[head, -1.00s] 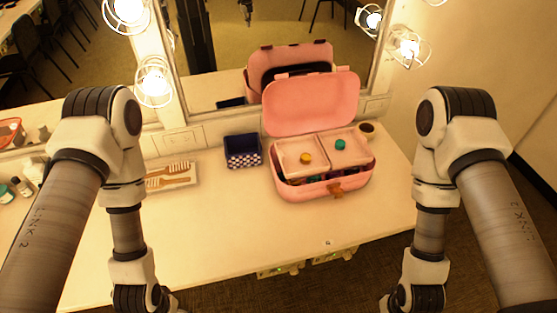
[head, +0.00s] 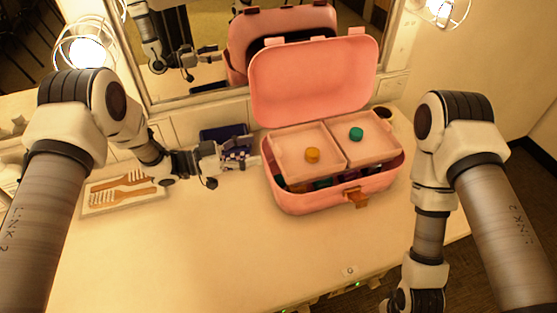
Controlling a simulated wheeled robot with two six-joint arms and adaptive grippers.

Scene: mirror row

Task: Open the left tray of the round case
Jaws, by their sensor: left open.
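The round pink case (head: 325,203) stands on the counter with its lid (head: 315,80) raised. Two pale pink trays sit side by side in its top. The left tray (head: 290,150) has an orange knob (head: 312,155). The right tray (head: 372,153) has a green knob (head: 356,134). Small dark and coloured items show below the trays at the front. My left gripper (head: 251,154) is open, just left of the case, its fingers pointing at the left tray's side. I cannot tell whether they touch it. My right gripper is out of view.
A dark blue box (head: 222,133) stands behind my left gripper, partly hidden by it. A pale tray with wooden combs (head: 122,189) lies at the left. A mirror (head: 200,75) rises behind the case. The counter front (head: 230,250) is clear.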

